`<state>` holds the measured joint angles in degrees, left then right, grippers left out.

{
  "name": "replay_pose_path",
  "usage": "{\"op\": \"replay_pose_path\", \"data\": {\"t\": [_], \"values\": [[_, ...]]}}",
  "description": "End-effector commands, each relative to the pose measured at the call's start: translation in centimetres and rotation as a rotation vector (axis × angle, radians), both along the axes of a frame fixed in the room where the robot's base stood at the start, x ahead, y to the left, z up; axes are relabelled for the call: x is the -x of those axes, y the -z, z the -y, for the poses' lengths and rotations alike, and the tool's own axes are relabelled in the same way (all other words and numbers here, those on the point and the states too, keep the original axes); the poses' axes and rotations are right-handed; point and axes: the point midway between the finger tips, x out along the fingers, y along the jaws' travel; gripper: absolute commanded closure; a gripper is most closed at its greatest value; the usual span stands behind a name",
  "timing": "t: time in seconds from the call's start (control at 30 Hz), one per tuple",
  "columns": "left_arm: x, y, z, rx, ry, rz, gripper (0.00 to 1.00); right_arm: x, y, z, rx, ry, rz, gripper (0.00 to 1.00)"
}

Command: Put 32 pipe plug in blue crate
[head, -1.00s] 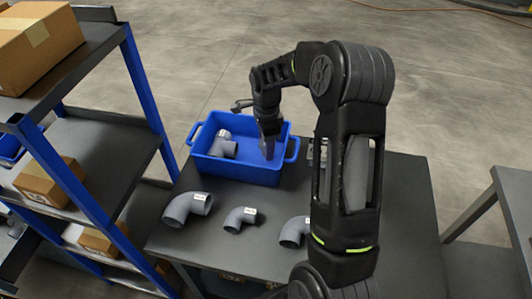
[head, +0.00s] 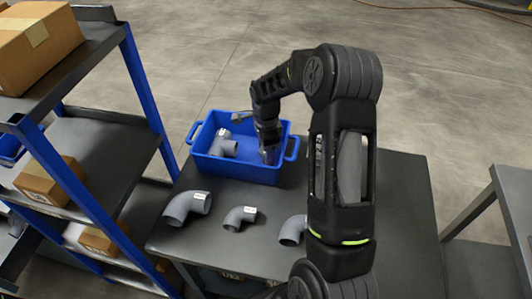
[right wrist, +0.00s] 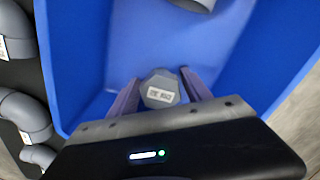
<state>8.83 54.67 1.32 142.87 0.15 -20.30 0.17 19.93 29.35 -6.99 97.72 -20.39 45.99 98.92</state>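The blue crate (head: 240,168) stands on the dark table, and its inside fills much of the right wrist view (right wrist: 100,45). My right gripper (head: 268,155) points down inside the right part of the crate. In the right wrist view it is shut on a small grey pipe plug (right wrist: 160,90) with a white label, one finger on each side. In the head view the plug is hidden by the gripper. My left gripper is not in view.
A grey tee fitting (head: 224,145) lies in the left part of the crate. Grey elbows (head: 187,207), (head: 240,218), (head: 292,230) lie on the table (head: 215,252) in front. A blue-framed shelf (head: 138,85) with boxes stands at left.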

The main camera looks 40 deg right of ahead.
Motion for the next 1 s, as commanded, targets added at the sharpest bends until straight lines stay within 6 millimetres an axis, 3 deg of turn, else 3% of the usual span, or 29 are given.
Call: {"op": "replay_pose_path", "data": {"t": [0.5,0.67,1.0], "values": [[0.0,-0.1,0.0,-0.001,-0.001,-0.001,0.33,-0.1,-1.0,0.0,0.001,0.000,0.003,0.35],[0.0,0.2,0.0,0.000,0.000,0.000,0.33,-0.1,-3.4,0.0,0.002,-0.001,0.006,0.35],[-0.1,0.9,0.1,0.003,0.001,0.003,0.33,-0.1,-10.3,0.0,0.001,0.000,0.004,0.35]]}}
